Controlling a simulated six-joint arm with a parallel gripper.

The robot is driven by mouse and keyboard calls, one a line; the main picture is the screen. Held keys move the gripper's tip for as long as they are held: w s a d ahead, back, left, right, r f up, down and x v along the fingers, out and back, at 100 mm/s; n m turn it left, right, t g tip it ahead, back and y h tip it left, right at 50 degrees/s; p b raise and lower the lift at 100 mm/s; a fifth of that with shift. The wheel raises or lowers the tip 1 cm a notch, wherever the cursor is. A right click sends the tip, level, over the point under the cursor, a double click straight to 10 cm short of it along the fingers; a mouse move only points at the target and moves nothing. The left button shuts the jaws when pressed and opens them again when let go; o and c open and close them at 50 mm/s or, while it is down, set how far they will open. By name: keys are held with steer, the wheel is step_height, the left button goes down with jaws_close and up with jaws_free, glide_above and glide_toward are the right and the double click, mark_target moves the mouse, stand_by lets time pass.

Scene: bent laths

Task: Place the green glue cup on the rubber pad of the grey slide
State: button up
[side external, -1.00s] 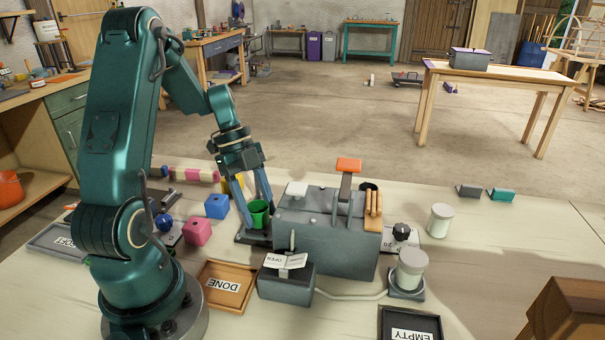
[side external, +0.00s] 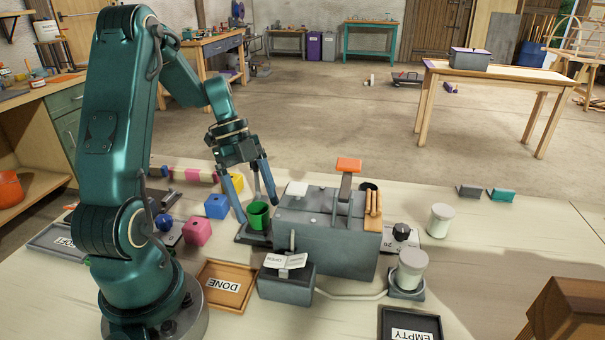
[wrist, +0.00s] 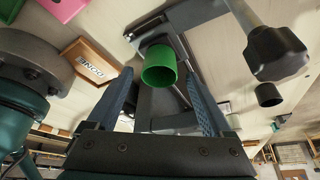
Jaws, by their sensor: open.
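The green glue cup (side external: 258,215) stands upright on the dark grey slide (side external: 246,238), at the left end of the grey machine. The cup hides the spot under it, so I cannot see how it sits on the rubber pad. My gripper (side external: 259,212) is open, pointing down, with one blue finger on each side of the cup. In the wrist view the cup (wrist: 158,68) shows between the spread fingers, with a visible gap on both sides. The slide (wrist: 150,104) shows beneath and beside it there.
The grey machine (side external: 325,245), with an orange-topped lever (side external: 348,165), stands close to the right. Pink (side external: 197,231) and blue (side external: 216,206) blocks stand to the left. The DONE tray (side external: 226,286) lies in front.

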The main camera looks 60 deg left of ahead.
steer(key=w+v, duration=0.1)
steer(key=v, duration=0.9)
steer(key=s+d+n+t+y, duration=0.2)
steer(key=s+d+n, duration=0.1)
steer(key=d+n, duration=0.5)
steer(key=s+d+r+n+t+y, duration=0.1)
steer(key=s+d+n+t+y, duration=0.1)
steer(key=d+n, duration=0.6)
steer(key=s+d, duration=0.1)
steer(key=d, duration=0.2)
steer(key=shift+s+r+t+y, duration=0.2)
steer(key=shift+s+t+y, duration=0.1)
steer(key=shift+y, duration=0.1)
